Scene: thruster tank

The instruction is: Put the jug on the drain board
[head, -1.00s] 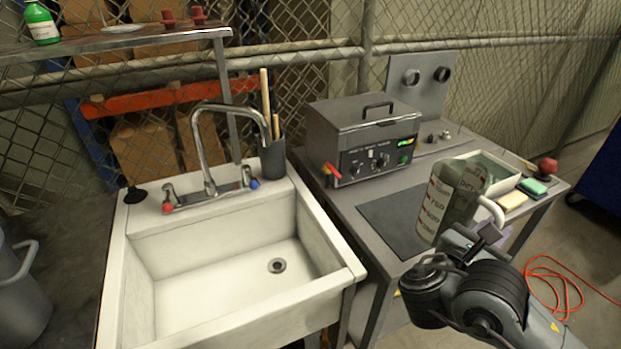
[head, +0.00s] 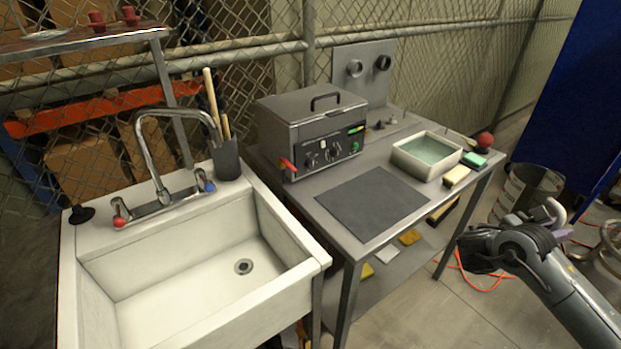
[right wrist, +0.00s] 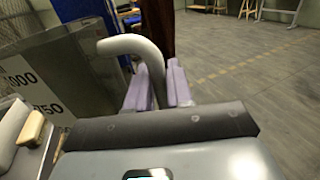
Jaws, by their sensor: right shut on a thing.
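The jug (head: 528,187) is a grey, see-through measuring jug with volume marks and a pale handle. It is upright or nearly so, in the air to the right of the bench end. My right gripper (head: 540,217) is shut on its handle. In the right wrist view the purple fingers (right wrist: 158,88) of the right gripper close around the handle (right wrist: 135,46), with the jug's marked wall (right wrist: 35,75) to the left. A dark flat board (head: 373,203), which looks like the drain board, lies bare on the bench. My left gripper is not in view.
A heater box (head: 310,135) stands behind the board on the bench (head: 290,192). A tray of liquid (head: 427,155), a sponge (head: 456,176) and a green block (head: 474,160) sit at the bench's right end. The sink (head: 190,265) is at left. An orange hose lies on the floor.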

